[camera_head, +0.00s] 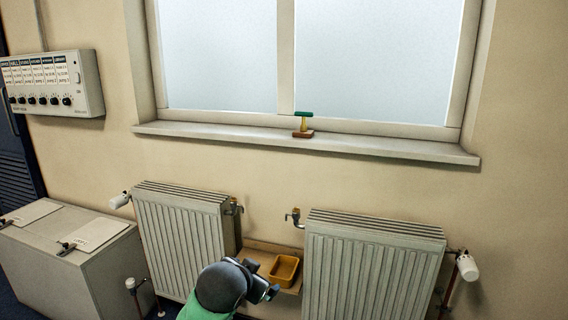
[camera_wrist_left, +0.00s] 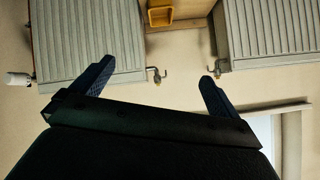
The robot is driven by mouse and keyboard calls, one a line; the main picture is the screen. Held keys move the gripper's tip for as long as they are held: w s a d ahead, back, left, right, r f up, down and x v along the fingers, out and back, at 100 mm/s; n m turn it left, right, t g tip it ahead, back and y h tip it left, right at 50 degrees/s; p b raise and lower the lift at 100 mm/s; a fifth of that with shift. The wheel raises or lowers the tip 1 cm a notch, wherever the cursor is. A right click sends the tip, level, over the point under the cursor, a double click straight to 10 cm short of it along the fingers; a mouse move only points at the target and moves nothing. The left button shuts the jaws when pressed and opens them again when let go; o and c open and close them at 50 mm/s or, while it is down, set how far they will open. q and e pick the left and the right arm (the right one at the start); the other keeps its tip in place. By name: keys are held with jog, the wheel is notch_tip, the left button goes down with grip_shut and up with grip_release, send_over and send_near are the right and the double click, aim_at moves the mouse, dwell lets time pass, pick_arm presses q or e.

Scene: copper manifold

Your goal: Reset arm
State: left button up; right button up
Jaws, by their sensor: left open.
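My left gripper (camera_head: 266,289) shows low in the middle of the head view, partly hidden behind my own dark, rounded wrist. It is in front of the gap between two radiators. In the left wrist view my left gripper (camera_wrist_left: 155,84) has its two dark fingers spread wide, with nothing between them but bare wall and a small pipe valve behind. My right gripper is not in view.
A left radiator (camera_head: 180,235) and a right radiator (camera_head: 370,265) flank a wooden shelf (camera_head: 262,250) with a yellow tray (camera_head: 284,270). A green-topped tool (camera_head: 303,122) stands on the windowsill (camera_head: 390,146). A control box (camera_head: 55,82) hangs left above a grey cabinet (camera_head: 75,275).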

pick_arm(q)
jog(key=s+a+f+n+g+p, duration=0.1)
jog(key=s+f+p, duration=0.3)
jog(key=s, duration=0.7)
jog(key=s+a+f+n+g+p, duration=0.2)
jog(key=s+a+f+g+p, duration=0.1)
jog(key=s+f, duration=0.6)
jog(key=s+a+f+n+g+p, duration=0.1)
jog(key=s+f+g+p, duration=0.3)
jog(key=s, duration=1.1)
notch_tip(320, 180, down, 2)
jog(key=shift+s+a+f+n+y+p, duration=0.15)
jog(key=shift+a+n+y+p, duration=0.2)
jog(key=shift+a+p, duration=0.4)
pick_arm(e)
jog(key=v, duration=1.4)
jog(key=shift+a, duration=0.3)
